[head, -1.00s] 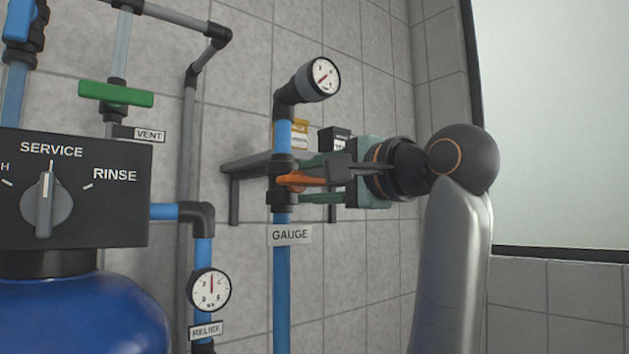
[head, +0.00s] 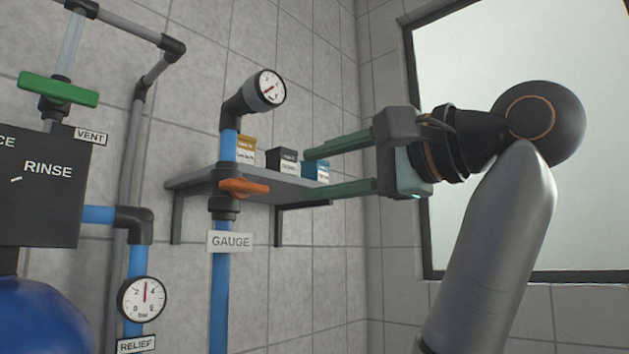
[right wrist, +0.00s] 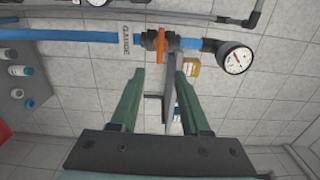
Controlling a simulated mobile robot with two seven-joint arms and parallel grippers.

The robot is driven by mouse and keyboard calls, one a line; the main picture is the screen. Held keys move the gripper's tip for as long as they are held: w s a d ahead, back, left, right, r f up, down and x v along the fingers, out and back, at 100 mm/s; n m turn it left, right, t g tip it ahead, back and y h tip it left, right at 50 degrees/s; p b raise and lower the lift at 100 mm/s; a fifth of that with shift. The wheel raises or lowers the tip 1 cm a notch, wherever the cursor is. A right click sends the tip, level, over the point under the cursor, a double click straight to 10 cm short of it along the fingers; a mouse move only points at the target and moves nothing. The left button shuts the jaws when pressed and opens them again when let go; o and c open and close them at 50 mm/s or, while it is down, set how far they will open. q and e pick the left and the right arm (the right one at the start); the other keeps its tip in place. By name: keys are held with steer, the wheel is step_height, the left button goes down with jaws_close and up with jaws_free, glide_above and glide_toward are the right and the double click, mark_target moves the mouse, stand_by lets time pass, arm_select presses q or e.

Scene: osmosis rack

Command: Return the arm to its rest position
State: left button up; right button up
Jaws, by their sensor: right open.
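My right gripper (head: 312,172) is open and empty, its two green fingers pointing left in the head view. It is to the right of the orange gauge valve handle (head: 244,187) and apart from it, in front of the shelf. In the right wrist view the open fingers (right wrist: 160,95) spread below the orange handle (right wrist: 163,48), with nothing between the tips gripped. My right arm (head: 495,245) reaches up from the lower right. My left gripper is not in view.
A grey wall shelf (head: 190,182) carries several small boxes, among them a yellow one (head: 246,150) and a dark one (head: 284,160). The blue gauge pipe (head: 220,290) and round gauge (head: 270,87) stand left of the gripper. A window (head: 540,60) is at right.

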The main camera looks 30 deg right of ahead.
stand_by(0.4)
